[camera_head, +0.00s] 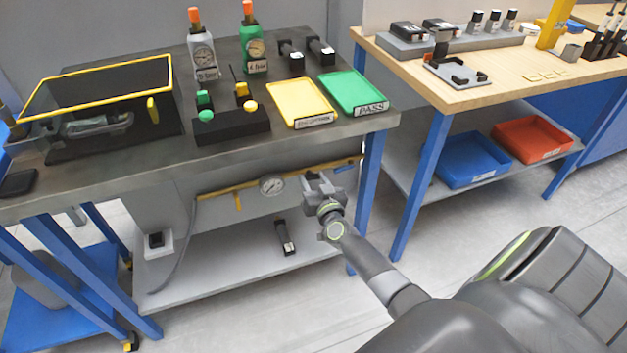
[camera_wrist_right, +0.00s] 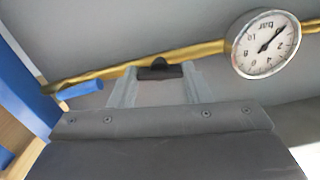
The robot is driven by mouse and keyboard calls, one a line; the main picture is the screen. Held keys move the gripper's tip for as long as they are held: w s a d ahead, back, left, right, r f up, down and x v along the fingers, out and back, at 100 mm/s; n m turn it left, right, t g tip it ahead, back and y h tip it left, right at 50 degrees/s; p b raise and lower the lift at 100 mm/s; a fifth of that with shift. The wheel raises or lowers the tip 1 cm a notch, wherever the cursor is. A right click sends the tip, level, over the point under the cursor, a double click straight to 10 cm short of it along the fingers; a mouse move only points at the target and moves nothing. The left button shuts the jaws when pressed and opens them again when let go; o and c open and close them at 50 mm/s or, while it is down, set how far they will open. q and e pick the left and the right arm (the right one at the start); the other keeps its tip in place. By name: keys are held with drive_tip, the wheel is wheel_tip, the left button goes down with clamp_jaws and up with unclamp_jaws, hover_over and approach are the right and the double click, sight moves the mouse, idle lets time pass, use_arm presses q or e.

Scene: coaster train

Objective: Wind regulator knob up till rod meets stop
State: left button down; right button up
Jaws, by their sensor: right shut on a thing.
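My right gripper (camera_head: 318,182) reaches under the left bench to the brass pipe (camera_head: 228,190) on the grey panel. In the right wrist view the gripper (camera_wrist_right: 160,84) has its two fingers on either side of a black knob (camera_wrist_right: 160,71) on the brass pipe (camera_wrist_right: 100,75), and is shut on it. The gauge also shows in the head view (camera_head: 271,185). I cannot make out a rod or stop. My left gripper is not in view.
A blue handle (camera_wrist_right: 80,90) sticks out near the pipe's other end. A yellow lever (camera_head: 238,201) hangs below the pipe. A black device (camera_head: 285,238) lies on the lower shelf (camera_head: 215,285). A blue bench leg (camera_head: 368,175) stands just right of my gripper.

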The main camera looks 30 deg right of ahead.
drive_tip(key=m, duration=0.3)
drive_tip(key=shift+f+m, duration=0.1)
drive_tip(key=shift+m, duration=1.8)
drive_tip(key=o, duration=1)
drive_tip(key=shift+s, duration=0.1)
